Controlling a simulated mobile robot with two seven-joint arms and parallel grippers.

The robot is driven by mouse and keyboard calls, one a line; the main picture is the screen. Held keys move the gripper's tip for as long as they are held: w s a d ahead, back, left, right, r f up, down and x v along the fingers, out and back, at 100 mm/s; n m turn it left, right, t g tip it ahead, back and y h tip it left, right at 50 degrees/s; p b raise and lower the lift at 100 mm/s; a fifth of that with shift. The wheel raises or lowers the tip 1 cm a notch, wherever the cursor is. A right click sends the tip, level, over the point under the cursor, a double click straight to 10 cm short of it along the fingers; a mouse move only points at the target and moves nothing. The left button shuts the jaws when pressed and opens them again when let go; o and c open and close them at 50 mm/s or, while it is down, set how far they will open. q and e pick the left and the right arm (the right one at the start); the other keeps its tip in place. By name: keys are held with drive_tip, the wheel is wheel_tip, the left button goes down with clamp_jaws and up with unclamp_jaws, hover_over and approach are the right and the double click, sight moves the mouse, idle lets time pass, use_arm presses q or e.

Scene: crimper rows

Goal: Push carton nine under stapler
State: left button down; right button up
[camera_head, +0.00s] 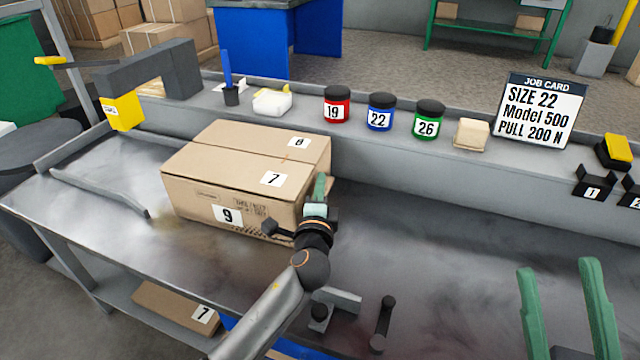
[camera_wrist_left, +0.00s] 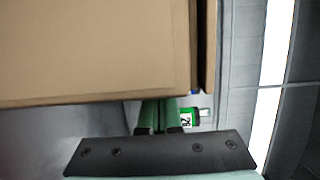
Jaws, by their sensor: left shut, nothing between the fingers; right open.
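A brown carton labelled 9 (camera_head: 200,185) on its front side lies on the metal bench, left of centre in the head view. Labels 7 and 8 show on top, with a seam between them; I cannot tell if this is one carton or two touching. It fills the upper left of the left wrist view (camera_wrist_left: 90,50). The stapler (camera_head: 150,75), a dark arch with a yellow head, stands left of the carton, apart from it. My left gripper (camera_head: 319,185) is shut and empty beside the carton's right side; contact is unclear. My right gripper (camera_head: 558,266) is open and empty at lower right.
Jars 19 (camera_head: 337,106), 22 (camera_head: 380,113) and 26 (camera_head: 428,120) stand on the back ledge, with a job card (camera_head: 540,112). The bench right of the carton is mostly clear.

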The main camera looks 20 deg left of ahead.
sight(292, 177)
use_arm(q)
drive_tip(key=a+p, duration=0.2)
drive_tip(key=a, duration=0.4)
drive_tip(key=shift+a+r, duration=0.15)
drive_tip(key=shift+a, duration=0.05)
drive_tip(key=a+p, duration=0.1)
drive_tip(key=a, duration=0.9)
drive_tip(key=shift+a, duration=0.15)
drive_tip(key=a, duration=0.4)
drive_tip(key=shift+a+p, duration=0.3)
drive_tip(key=shift+a, duration=0.1)
drive_tip(key=a, duration=0.5)
drive_tip(key=shift+a, duration=0.8)
use_arm(e)
drive_tip(key=w+f+m+h, duration=0.4)
drive_tip(key=w+h, duration=0.1)
drive_tip(key=h, duration=0.1)
drive_tip(key=shift+d+f+m+g, duration=0.3)
drive_tip(key=shift+d+f, duration=0.1)
drive_tip(key=shift+d, duration=0.05)
use_arm(q)
drive_tip(key=shift+d, duration=0.15)
use_arm(e)
drive_tip(key=shift+s, duration=0.1)
